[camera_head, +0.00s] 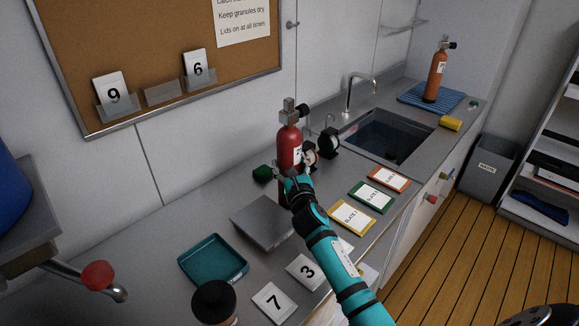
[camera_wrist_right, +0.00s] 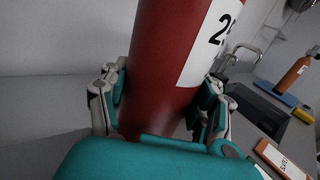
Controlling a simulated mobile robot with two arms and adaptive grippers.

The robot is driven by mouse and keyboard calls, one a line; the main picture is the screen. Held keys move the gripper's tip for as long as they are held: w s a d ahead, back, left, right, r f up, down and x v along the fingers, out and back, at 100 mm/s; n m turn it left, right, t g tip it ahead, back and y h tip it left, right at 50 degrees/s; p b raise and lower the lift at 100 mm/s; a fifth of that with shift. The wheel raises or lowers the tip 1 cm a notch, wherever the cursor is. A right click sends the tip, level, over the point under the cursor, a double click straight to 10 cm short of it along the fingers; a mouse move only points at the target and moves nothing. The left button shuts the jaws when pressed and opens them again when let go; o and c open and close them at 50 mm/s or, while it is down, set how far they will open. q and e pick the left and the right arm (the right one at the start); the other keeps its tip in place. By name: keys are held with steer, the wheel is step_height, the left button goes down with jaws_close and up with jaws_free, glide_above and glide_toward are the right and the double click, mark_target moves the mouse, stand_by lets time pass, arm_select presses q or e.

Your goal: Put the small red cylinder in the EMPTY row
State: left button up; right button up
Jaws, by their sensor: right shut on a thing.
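A red cylinder (camera_head: 289,146) with a valve on top and a white label stands upright near the wall, behind a flat grey metal plate. In the right wrist view the red cylinder (camera_wrist_right: 170,60) fills the middle, and part of a "2" shows on its label. My right gripper (camera_head: 286,180) is shut on its lower body, with one finger on each side; it also shows in the right wrist view (camera_wrist_right: 160,105). My left gripper is out of view. No row marked EMPTY can be made out.
An orange cylinder (camera_head: 436,75) stands on a blue mat (camera_head: 411,92) beyond the sink (camera_head: 388,133). Gauges (camera_head: 328,142) and a green block (camera_head: 263,173) sit near the red cylinder. Slate cards (camera_head: 371,197), a teal tray (camera_head: 213,280) and number cards (camera_head: 274,303) lie in front.

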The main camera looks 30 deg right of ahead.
steer(key=shift+w+r, duration=0.1)
steer(key=shift+r, duration=0.25)
